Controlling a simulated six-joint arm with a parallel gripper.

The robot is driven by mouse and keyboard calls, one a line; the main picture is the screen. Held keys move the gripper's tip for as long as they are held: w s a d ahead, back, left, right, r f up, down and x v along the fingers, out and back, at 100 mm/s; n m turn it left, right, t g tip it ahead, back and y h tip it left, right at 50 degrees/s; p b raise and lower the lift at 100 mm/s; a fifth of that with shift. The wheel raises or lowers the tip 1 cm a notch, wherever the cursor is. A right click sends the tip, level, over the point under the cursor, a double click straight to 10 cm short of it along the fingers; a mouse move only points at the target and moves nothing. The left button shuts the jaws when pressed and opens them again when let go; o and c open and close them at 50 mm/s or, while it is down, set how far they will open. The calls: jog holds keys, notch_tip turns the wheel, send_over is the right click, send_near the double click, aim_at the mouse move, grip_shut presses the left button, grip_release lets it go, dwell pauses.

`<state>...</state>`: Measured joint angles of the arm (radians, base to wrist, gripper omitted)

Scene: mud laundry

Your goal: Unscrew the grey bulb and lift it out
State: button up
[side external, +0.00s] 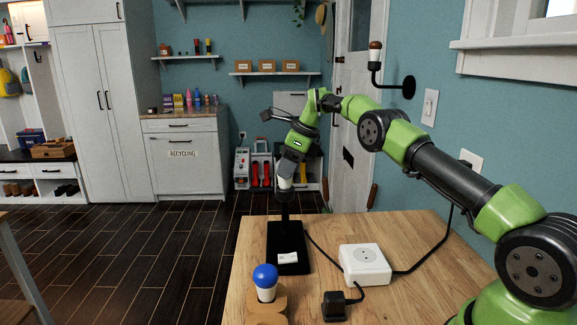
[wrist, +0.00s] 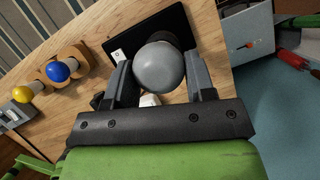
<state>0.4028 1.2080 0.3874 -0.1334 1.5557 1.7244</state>
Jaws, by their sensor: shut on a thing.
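The grey bulb (wrist: 158,68) sits between the two fingers of my gripper (wrist: 161,80) in the wrist view, with a finger against each side. In the side view my gripper (side external: 287,168) points down over the top of the black lamp stand (side external: 289,238), shut on the bulb. A pale part of the bulb (side external: 284,183) shows below the fingers, just above the dark socket. The bulb looks upright in line with the stand. Its thread is hidden, so I cannot tell how far it is screwed in.
A blue bulb (side external: 265,277) stands in a wooden holder (side external: 267,303) at the table's front; a yellow bulb (wrist: 22,94) shows beside it in the wrist view. A white outlet box (side external: 365,266) and black plug (side external: 335,304) with cables lie right of the stand.

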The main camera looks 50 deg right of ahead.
jog(key=o, duration=1.1)
jog(key=c, duration=0.4)
jog(key=shift+o, duration=0.7)
jog(key=shift+s+r+m+h, duration=0.15)
jog(key=shift+r+m+h, duration=0.15)
jog(key=shift+r+m, duration=0.5)
jog(key=shift+s+a+r+m+h, duration=0.1)
jog(key=shift+s+r+m+h, duration=0.15)
jog(key=shift+r+m, duration=0.25)
jog(key=shift+s+a+r+m+h, duration=0.1)
jog(key=shift+r+m+h, duration=0.15)
jog(key=shift+m, duration=0.35)
jog(key=shift+w+f+m+t+h, duration=0.15)
jog(key=shift+w+f+m, duration=0.1)
jog(key=shift+f+m, duration=0.4)
jog(key=shift+w+f+m+t+h, duration=0.2)
jog(key=shift+f+m, duration=0.15)
jog(key=shift+f, duration=0.55)
